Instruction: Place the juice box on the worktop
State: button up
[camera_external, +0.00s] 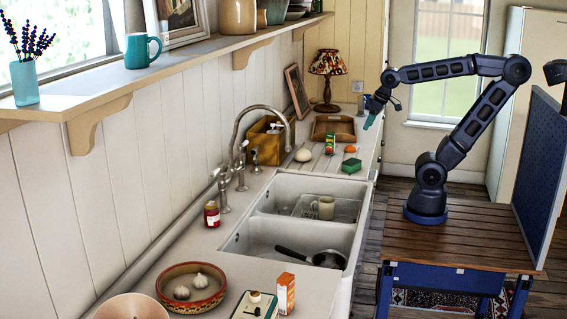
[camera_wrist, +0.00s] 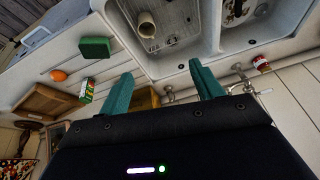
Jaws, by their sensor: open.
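Two small cartons show, and I cannot tell for sure which is the juice box. An orange and white carton (camera_external: 286,293) stands upright on the near part of the worktop (camera_external: 190,243). A green carton with red (camera_external: 330,143) stands at the far end beyond the sink; it also shows in the wrist view (camera_wrist: 87,91). My gripper (camera_external: 371,115) is open and empty, raised above the worktop's right edge near the far end. In the wrist view its teal fingers (camera_wrist: 162,82) are spread apart with nothing between them.
The double sink (camera_external: 240,243) holds a mug (camera_external: 325,207), a rack and a pan. Near the green carton are a green sponge (camera_external: 351,165), an orange item (camera_external: 350,149), a wooden tray (camera_external: 333,128) and a lamp (camera_external: 327,75). A bowl with garlic (camera_external: 192,302) stands in front.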

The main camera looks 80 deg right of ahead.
jog(key=shift+n, duration=0.9)
jog(key=s, duration=0.1)
jog(key=s+a, duration=0.2)
jog(key=shift+s+a+f, duration=0.2)
jog(key=shift+s+f, duration=0.1)
